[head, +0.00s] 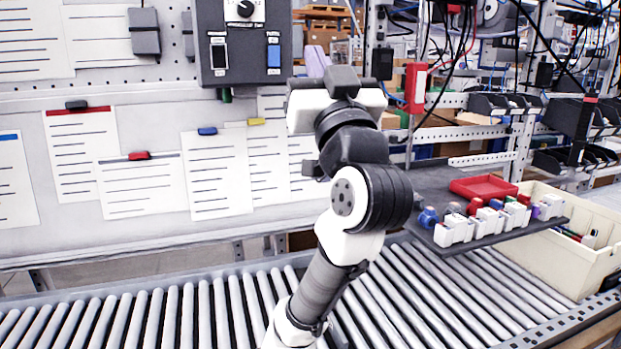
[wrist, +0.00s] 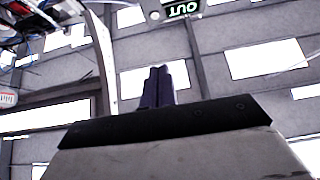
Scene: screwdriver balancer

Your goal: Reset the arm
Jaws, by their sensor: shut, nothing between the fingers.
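My arm rises from the bottom middle of the head view, in front of the roller conveyor and the panel. In the wrist view the two dark fingers of my gripper (wrist: 157,86) are together, with nothing held between them. They point up toward the ceiling and its bright light panels. In the head view my wrist is folded at the top of the arm, just below the control box, and the fingertips are mostly hidden behind it.
A roller conveyor (head: 190,312) spans the front. A dark shelf (head: 440,184) at right holds a red tray (head: 484,187) and several small coloured-top containers. A beige bin (head: 545,255) stands beside it. A control box (head: 244,45) hangs on the panel. Cables hang at upper right.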

